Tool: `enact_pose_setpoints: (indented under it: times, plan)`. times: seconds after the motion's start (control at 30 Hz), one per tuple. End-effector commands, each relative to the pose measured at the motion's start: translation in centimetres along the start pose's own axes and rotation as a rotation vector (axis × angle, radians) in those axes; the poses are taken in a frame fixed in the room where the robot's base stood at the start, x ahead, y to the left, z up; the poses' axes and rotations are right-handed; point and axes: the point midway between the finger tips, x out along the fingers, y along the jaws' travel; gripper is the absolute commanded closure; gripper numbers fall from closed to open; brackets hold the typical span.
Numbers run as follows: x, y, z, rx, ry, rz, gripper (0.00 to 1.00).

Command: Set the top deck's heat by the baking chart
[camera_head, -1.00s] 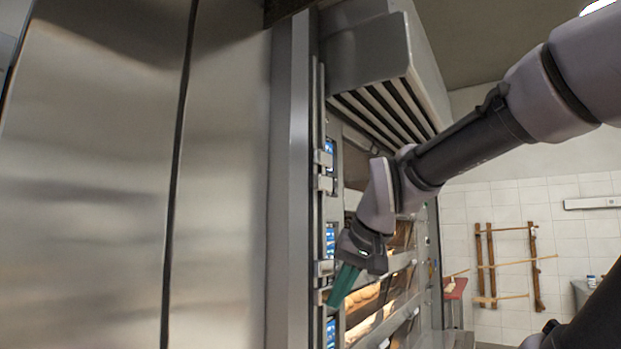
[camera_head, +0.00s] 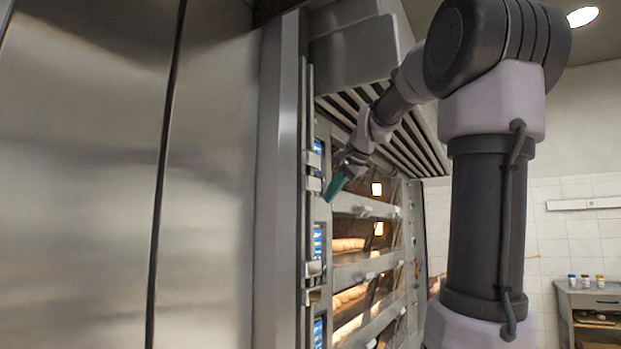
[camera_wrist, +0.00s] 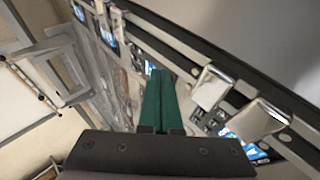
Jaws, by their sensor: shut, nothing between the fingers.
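The deck oven stands in the middle of the head view, seen at a steep angle, its lit decks stacked. The top deck's blue display (camera_head: 318,147) is on the control column at the oven's left edge, seen nearly edge-on. My gripper (camera_head: 328,200) has green fingers, closed together and empty, pointing down and left beside the column, just below that display. In the wrist view the closed fingers (camera_wrist: 158,74) point toward the panel strip, with a blue display (camera_wrist: 250,142) to their lower right. I cannot tell whether they touch anything. Settings are unreadable; no baking chart is recognisable.
Metal brackets (camera_wrist: 211,88) stick out from the panel strip near my fingers. A tall steel cabinet (camera_head: 80,180) fills the left. A slatted hood (camera_head: 365,50) hangs above the oven. A shelf unit with small jars (camera_head: 586,281) stands at the right.

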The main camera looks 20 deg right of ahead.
Motion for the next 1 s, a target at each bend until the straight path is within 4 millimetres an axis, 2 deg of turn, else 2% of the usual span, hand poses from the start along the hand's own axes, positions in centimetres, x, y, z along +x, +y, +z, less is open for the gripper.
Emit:
enact_pose_setpoints:
  times: [0.03,0.1,0.2,0.33,0.5,0.83,1.0]
  plan:
    - [0.3,-1.7,-3.2,0.058,0.029,-0.013,1.00]
    - [0.4,-3.7,-6.8,0.129,0.062,-0.035,1.00]
    - [0.5,-5.9,-10.9,0.209,0.104,-0.061,1.00]
    - [0.6,-7.6,-14.3,0.271,0.141,-0.085,1.00]
    - [0.6,-8.4,-15.5,0.297,0.155,-0.098,1.00]
    - [0.7,-8.5,-15.5,0.296,0.154,-0.098,1.00]
    - [1.5,-9.4,-15.2,0.293,0.154,-0.097,1.00]
